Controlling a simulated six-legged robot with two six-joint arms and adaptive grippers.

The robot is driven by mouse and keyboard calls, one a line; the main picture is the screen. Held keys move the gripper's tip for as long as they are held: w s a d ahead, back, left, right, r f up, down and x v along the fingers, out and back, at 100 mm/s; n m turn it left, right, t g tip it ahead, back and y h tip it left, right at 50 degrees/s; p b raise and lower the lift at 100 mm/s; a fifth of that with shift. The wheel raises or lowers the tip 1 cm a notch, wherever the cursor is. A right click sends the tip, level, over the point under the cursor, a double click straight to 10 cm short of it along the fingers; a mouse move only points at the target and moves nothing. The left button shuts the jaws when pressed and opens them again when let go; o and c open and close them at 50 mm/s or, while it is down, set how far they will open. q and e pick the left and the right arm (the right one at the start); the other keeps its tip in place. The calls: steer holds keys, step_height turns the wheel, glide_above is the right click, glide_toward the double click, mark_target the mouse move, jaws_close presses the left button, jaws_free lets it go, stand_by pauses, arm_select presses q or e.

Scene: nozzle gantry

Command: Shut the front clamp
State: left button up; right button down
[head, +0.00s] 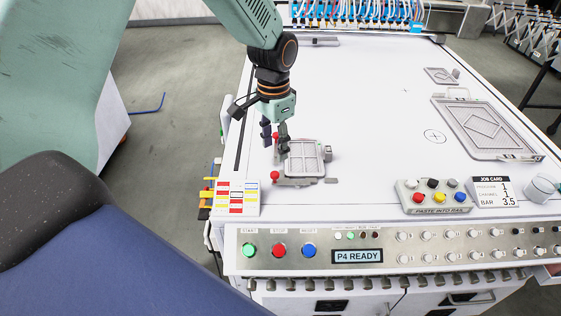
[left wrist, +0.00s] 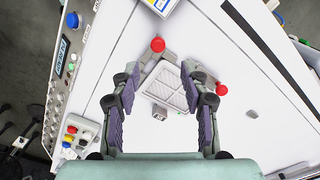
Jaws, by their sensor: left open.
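The front clamp has a red ball knob (head: 275,176) and a grey body along the front edge of a small grey framed plate (head: 305,158). In the left wrist view its knob (left wrist: 158,44) stands beyond the fingertips, near the plate's corner. A second clamp with a red knob (head: 276,136) is at the back; it shows right of the fingers in the left wrist view (left wrist: 221,89). My left gripper (head: 276,143) is open and empty above the plate's left side, and partly hides it. I cannot tell how far either clamp is closed. My right gripper is not in view.
A colour-striped card block (head: 238,198) stands left of the front clamp. A button tray (head: 434,196), a job card (head: 493,191) and a larger framed plate (head: 487,128) lie to the right. The control panel reads P4 READY (head: 357,256). The table's middle is clear.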

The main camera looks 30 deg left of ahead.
mark_target(275, 172)
arm_select(q)
steer(key=shift+d+f, duration=0.25)
steer(key=shift+f, duration=0.2)
steer(key=f, duration=0.6)
steer(key=shift+s+a, duration=0.25)
steer(key=shift+w+d+f, duration=0.1)
steer(key=shift+d+f, duration=0.15)
steer(key=shift+f, duration=0.15)
steer(key=shift+a, duration=0.1)
steer(key=shift+c, duration=0.9)
jaws_close()
